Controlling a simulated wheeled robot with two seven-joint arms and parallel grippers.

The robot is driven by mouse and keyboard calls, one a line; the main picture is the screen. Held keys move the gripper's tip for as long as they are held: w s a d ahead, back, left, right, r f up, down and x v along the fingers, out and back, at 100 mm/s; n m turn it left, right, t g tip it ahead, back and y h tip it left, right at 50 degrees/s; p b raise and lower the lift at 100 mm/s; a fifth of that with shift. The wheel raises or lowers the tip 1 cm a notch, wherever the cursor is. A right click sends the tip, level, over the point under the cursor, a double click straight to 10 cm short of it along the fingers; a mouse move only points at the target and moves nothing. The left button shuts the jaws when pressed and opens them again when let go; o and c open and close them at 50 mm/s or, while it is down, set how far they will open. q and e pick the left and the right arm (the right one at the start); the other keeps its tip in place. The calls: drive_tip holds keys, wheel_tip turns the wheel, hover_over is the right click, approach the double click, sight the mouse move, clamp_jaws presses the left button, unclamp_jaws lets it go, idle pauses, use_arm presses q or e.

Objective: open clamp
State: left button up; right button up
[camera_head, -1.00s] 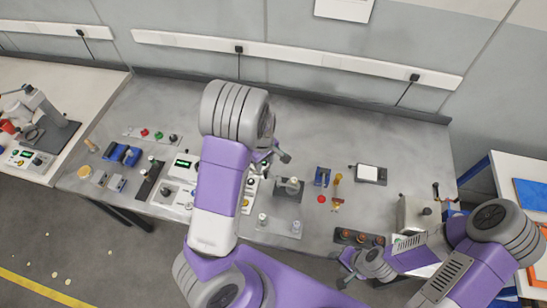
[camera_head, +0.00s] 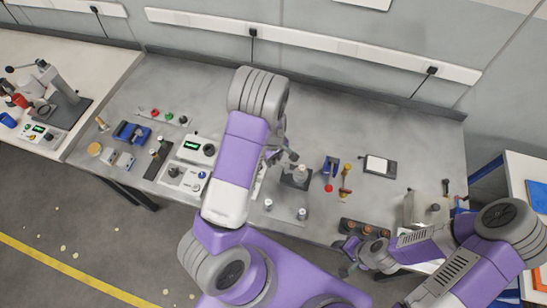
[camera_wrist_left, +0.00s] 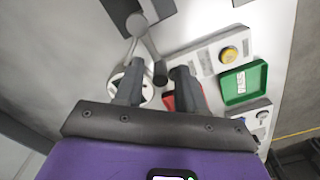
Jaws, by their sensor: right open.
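My left gripper (camera_head: 284,154) is over the middle of the grey bench, partly hidden by its own arm, beside a small grey fixture (camera_head: 297,177). In the left wrist view the two dark fingers (camera_wrist_left: 157,90) stand apart. A grey lever (camera_wrist_left: 145,35) with a dark end reaches into the space between them; I cannot tell whether they touch it. I cannot tell for sure which part is the clamp. A blue part (camera_head: 331,164) with a red end stands right of the fixture. My right gripper (camera_head: 353,257) is open and empty by the bench's front edge.
A white panel with a green display (camera_head: 194,147) is left of my left arm.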

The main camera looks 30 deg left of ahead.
use_arm(q)
clamp_jaws()
